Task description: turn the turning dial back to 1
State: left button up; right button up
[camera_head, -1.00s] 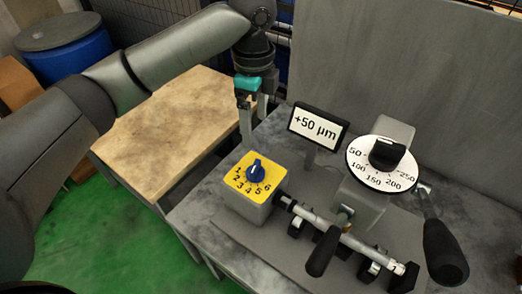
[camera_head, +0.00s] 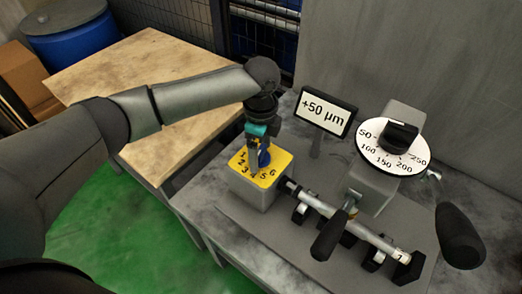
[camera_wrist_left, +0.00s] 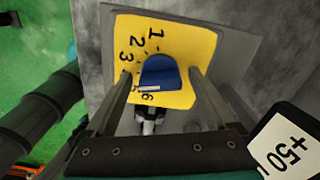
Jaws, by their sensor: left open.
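The turning dial is a blue knob (camera_head: 264,158) on a yellow plate (camera_head: 283,160) numbered 1 to 6, atop a grey box. My left gripper (camera_head: 259,164) is above the plate, fingers pointing down at the knob and partly hiding it. In the left wrist view the knob (camera_wrist_left: 158,72) lies between the two open fingers (camera_wrist_left: 160,80), with a visible gap on each side. A white mark shows on the knob's edge, on the side of the higher numbers; its exact number is unclear. The 4 is hidden there by a finger. My right gripper is out of view.
A "+50 µm" display (camera_head: 325,112) stands just behind the box. To its right are a round white scale dial (camera_head: 392,160) with a black knob and black-handled levers (camera_head: 459,236). A shaft (camera_head: 350,228) lies in front. A wooden-topped table (camera_head: 150,85) is at left.

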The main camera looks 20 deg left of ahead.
pick_arm(q)
jog(key=shift+c, duration=0.2)
jog(key=c, duration=1.3)
jog(key=shift+r+m+p, duration=0.15)
jog(key=shift+m+p, duration=1.55)
jog(key=shift+p, duration=0.1)
jog(key=m+p, duration=0.2)
jog(key=m, duration=0.1)
jog(key=shift+m, duration=0.4)
jog(key=m+p, duration=0.1)
jog(key=m, duration=0.1)
jog(key=shift+m, duration=0.3)
jog(key=m, duration=0.2)
jog(key=shift+m, duration=0.4)
jog(key=m, duration=0.5)
jog(key=shift+p, duration=0.3)
jog(key=shift+m, duration=0.3)
jog(key=o, duration=1.3)
